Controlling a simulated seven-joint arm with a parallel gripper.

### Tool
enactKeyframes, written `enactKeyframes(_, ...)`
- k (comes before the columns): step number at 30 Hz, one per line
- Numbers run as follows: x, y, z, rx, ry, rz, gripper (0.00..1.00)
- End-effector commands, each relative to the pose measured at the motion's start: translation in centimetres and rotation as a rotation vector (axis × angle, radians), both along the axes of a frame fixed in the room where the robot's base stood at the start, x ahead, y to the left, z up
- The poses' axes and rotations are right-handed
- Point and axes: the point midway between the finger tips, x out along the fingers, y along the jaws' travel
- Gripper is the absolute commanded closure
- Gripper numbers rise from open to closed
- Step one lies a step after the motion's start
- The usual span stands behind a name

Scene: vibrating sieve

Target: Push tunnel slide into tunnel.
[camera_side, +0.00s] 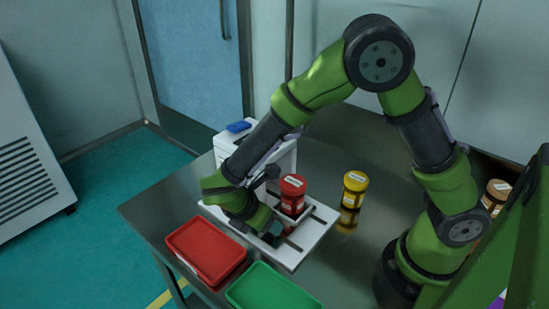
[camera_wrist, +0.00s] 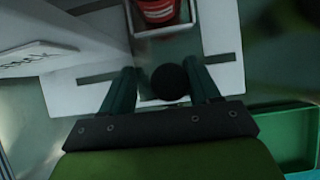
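The white sieve machine (camera_side: 272,150) stands at the back of the table, and its side shows at the left of the wrist view (camera_wrist: 60,58). A flat white slotted plate (camera_side: 318,225) extends in front of it. A red jar (camera_side: 292,195) sits upright in a pale square frame on the plate, probably the tunnel slide (camera_wrist: 163,32); the tunnel opening is hidden. My gripper (camera_side: 271,236) is low at the plate's near side. In the wrist view its fingers (camera_wrist: 165,90) are spread on either side of a round black knob (camera_wrist: 170,82); firm contact is not visible.
A red tray (camera_side: 206,250) and a green tray (camera_side: 270,290) lie at the table's front edge. A yellow-capped jar (camera_side: 354,188) stands right of the plate, and another jar (camera_side: 496,195) is farther right. A blue object (camera_side: 238,127) lies on the machine.

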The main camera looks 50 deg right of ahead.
Motion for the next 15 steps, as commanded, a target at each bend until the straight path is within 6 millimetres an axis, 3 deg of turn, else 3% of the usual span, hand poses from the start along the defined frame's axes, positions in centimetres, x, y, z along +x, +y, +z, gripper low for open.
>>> enactKeyframes(15,3.2,0.0,0.0,0.000,-0.002,-0.001,0.40)
